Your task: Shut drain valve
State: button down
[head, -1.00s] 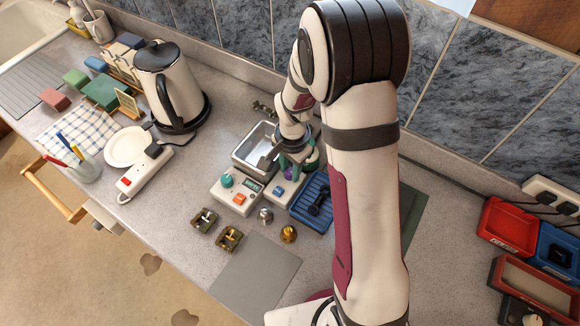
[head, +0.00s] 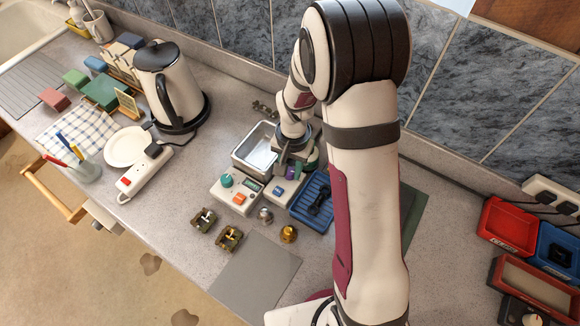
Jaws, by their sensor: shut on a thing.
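My gripper (head: 291,161) points down behind the small control boxes, just right of a steel basin (head: 246,157). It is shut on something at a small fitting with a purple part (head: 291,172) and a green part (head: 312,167). The jaws and wrist hide most of this fitting. I cannot tell for certain that it is the drain valve, or how its handle is turned.
A box with a teal knob (head: 227,181) and a box with a blue button (head: 279,191) stand in front. A blue tray (head: 325,221) is close on the right. Brass fittings (head: 229,238) lie nearer the front. A kettle (head: 170,85) stands left.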

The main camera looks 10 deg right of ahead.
aim_at(292, 169)
jog(key=n, duration=1.3)
jog(key=shift+w+n, duration=0.1)
jog(key=shift+n, duration=0.2)
dwell(0.3)
jog(key=c, duration=0.9)
grip_release()
jog(key=shift+o, duration=0.2)
notch_tip(292, 169, up, 16)
jog(key=shift+w+d, duration=0.15)
jog(key=shift+d, duration=0.15)
